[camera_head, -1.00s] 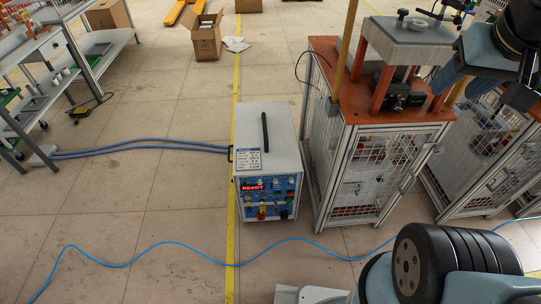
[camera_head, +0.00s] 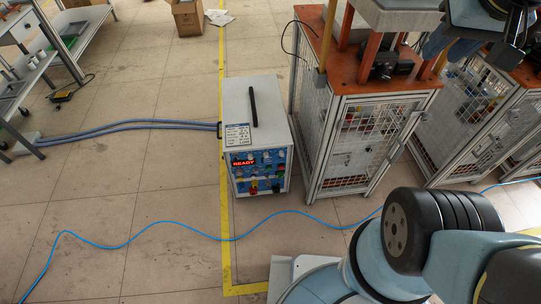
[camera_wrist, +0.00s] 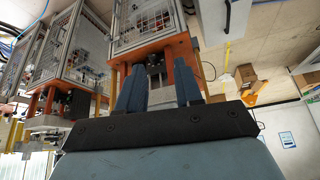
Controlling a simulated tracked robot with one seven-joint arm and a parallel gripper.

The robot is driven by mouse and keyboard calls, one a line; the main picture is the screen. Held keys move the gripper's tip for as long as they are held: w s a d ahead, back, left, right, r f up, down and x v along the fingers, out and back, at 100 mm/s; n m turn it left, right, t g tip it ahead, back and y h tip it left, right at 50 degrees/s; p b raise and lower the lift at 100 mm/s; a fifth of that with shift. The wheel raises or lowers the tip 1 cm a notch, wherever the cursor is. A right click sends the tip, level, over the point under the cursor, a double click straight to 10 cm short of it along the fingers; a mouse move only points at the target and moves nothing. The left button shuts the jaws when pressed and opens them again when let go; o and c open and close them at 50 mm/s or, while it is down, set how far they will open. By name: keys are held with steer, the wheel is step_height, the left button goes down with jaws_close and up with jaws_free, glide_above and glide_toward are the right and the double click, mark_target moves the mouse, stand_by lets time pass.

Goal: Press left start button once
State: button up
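The induction heater (camera_head: 238,106) is a light grey box with a black top handle, standing on the floor left of the caged frame. Its blue front panel (camera_head: 262,172) faces me, with a red READY display (camera_head: 243,163) and several small coloured buttons and knobs low down. Which one is the left start button is too small to tell. My gripper (camera_wrist: 160,88) shows in the wrist view with its two blue-grey fingers apart and nothing between them. It is far from the panel; in the head view my arm's end is at the upper right.
A caged frame (camera_head: 345,150) with an orange top stands right of the heater. A blue cable (camera_head: 170,226) crosses the floor in front. A cardboard box (camera_head: 187,17) lies behind. Floor before the panel is otherwise clear.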

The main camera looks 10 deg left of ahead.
jaws_close()
stand_by(1.4)
